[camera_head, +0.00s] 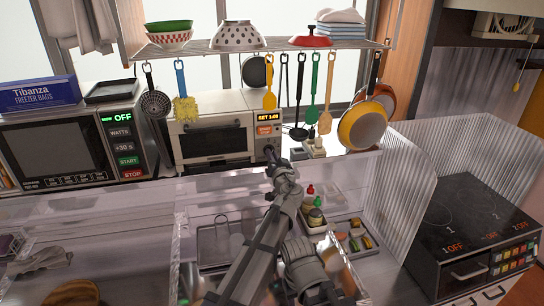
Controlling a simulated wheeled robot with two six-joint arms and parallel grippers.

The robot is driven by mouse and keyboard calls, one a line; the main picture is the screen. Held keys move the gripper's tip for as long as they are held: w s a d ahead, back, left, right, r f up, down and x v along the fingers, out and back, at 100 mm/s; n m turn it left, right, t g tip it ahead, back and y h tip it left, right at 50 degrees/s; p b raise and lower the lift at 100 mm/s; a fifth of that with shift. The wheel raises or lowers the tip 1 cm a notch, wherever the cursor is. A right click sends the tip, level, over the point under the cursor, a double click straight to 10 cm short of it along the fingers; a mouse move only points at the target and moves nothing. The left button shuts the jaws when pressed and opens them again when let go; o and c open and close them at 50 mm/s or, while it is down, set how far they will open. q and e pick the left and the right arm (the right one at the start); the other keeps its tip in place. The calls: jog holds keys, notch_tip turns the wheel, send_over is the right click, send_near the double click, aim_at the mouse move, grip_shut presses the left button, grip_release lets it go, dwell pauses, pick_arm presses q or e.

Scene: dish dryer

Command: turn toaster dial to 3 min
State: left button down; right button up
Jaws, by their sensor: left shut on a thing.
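The toaster (190,146) is a cream oven with a dark glass door, standing on the far counter behind the clear partition. Its small display (268,118) shows orange "SET" digits that look like 1:45, though they are small. An orange button (265,130) sits below the display. My left gripper (270,156) reaches up to the lower right of the toaster's front, at the dial's place. It is shut on the dial, which is mostly hidden behind the fingers. My right gripper is not in view.
A microwave (60,150) marked OFF stands left of the toaster. Utensils, including a yellow pan (362,126), hang from a shelf (200,50) above. Clear partitions and a tray of small bottles (315,216) lie near my arm. A stove (470,230) stands at right.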

pick_arm(q)
jog(key=shift+d+f+m, duration=0.1)
jog(key=shift+f+m, duration=0.05)
jog(key=shift+m, duration=3.85)
jog(key=shift+f+m, duration=0.1)
jog(key=shift+m, duration=4.2)
jog(key=c, duration=0.9)
grip_release()
